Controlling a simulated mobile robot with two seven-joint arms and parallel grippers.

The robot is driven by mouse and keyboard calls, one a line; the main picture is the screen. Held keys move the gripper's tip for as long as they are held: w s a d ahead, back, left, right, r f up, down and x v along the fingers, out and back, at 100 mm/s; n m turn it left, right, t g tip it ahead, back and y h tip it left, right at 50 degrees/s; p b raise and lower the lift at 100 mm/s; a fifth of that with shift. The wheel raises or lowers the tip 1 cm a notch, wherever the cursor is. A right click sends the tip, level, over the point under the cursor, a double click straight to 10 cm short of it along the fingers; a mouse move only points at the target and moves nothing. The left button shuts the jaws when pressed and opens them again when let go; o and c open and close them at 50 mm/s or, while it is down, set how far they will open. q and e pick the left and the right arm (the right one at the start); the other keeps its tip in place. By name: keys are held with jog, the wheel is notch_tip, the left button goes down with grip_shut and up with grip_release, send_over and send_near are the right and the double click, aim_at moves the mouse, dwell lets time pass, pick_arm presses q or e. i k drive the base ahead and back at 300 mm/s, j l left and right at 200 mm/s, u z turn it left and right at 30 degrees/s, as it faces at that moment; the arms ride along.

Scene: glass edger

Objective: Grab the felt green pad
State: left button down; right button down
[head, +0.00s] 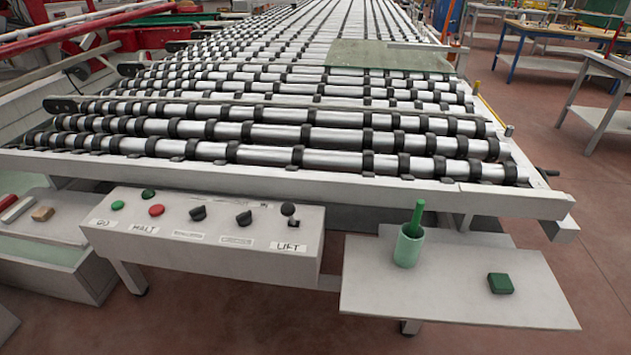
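A small dark green pad (500,283), roughly square with rounded edges, lies flat on the right part of a light grey shelf (450,308). The shelf sits below the front edge of the roller conveyor. A green cup (408,248) with a green stick-like tool (417,219) upright in it stands to the left of the pad, apart from it. Neither of my grippers shows in the head view.
A control box (200,238) with buttons and knobs is left of the shelf. The roller conveyor (270,134) fills the middle, bearing a flat greenish glass sheet (385,57). A left ledge (70,222) holds small blocks. Open floor (590,255) lies to the right.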

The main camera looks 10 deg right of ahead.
aim_at(499, 283)
jog(key=z, duration=1.6)
